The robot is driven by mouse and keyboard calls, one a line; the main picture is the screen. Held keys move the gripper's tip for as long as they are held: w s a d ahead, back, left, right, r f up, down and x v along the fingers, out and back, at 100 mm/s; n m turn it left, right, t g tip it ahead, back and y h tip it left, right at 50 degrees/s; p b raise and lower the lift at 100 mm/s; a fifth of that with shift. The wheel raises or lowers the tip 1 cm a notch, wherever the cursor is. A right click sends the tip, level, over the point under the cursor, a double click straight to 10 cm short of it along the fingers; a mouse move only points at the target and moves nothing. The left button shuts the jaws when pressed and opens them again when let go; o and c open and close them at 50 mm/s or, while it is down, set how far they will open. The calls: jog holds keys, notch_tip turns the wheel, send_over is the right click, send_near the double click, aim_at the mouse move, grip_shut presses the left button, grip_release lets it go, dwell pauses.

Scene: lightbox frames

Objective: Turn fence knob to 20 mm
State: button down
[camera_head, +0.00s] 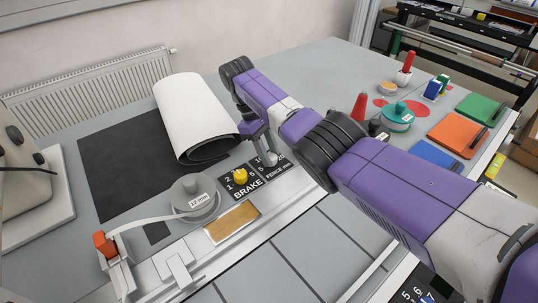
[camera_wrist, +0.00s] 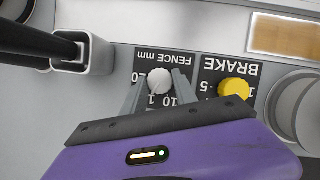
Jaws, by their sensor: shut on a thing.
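The fence knob (camera_wrist: 159,79) is a small round pale grey knob on a black plate marked "FENCE mm" (camera_wrist: 165,58). In the wrist view it sits between the two grey fingers of my gripper (camera_wrist: 158,88), which is shut on it. Parts of the dial numbers show around it, but the fingers hide others. I cannot tell which number the knob points to. In the head view my gripper (camera_head: 266,150) comes down on the fence plate (camera_head: 279,173) from above, and the knob is mostly hidden by the fingers.
A yellow brake knob (camera_head: 240,176) stands close beside the fence plate. A grey spool labelled "12 mm" (camera_head: 194,196) and a tan pad (camera_head: 232,222) lie near it. A white roll (camera_head: 192,112) is behind. Coloured pads, including an orange one (camera_head: 457,135), and small containers stand at right.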

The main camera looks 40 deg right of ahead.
jog(key=m+y+b, duration=0.1)
jog(key=m, duration=0.2)
jog(key=shift+m, duration=0.4)
jog(key=m+y, duration=0.1)
jog(key=m, duration=0.1)
jog(key=shift+d+m+y+b, duration=0.15)
jog(key=shift+m+y+b, duration=0.15)
jog(key=shift+m+b, duration=0.1)
jog(key=m+p, duration=0.1)
jog(key=m, duration=0.1)
jog(key=m+y+p, duration=0.1)
jog(key=m, duration=0.1)
jog(key=shift+s+d+r, duration=0.1)
jog(key=shift+r, duration=0.1)
jog(key=shift+f+m+t+y+p, duration=0.1)
jog(key=shift+m+t+y+p, duration=0.35)
jog(key=shift+m+p, duration=0.5)
jog(key=shift+m, duration=0.25)
jog(key=c, duration=1)
grip_release()
jog(key=shift+d, duration=0.1)
